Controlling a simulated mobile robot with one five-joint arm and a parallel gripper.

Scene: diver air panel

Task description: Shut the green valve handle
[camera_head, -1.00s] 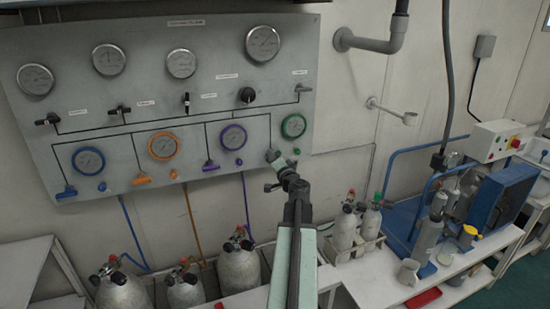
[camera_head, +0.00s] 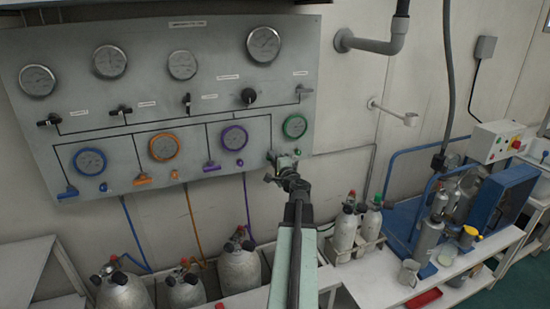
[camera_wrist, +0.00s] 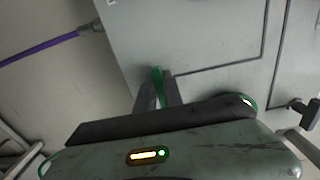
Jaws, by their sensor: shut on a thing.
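The green valve handle (camera_wrist: 157,76) shows in the wrist view as a narrow green piece between the two fingers of my gripper (camera_wrist: 158,88). My gripper is shut on it. In the head view my gripper (camera_head: 273,158) is at the lower right of the grey panel (camera_head: 215,90), below the green-rimmed gauge (camera_head: 294,126). There the handle is mostly hidden by my gripper, so I cannot tell its exact angle.
Blue (camera_head: 67,193), orange (camera_head: 142,180) and purple (camera_head: 211,166) handles sit along the panel's lower edge to the left. Several gas cylinders (camera_head: 240,264) stand below. A blue-framed machine (camera_head: 500,195) is at the right.

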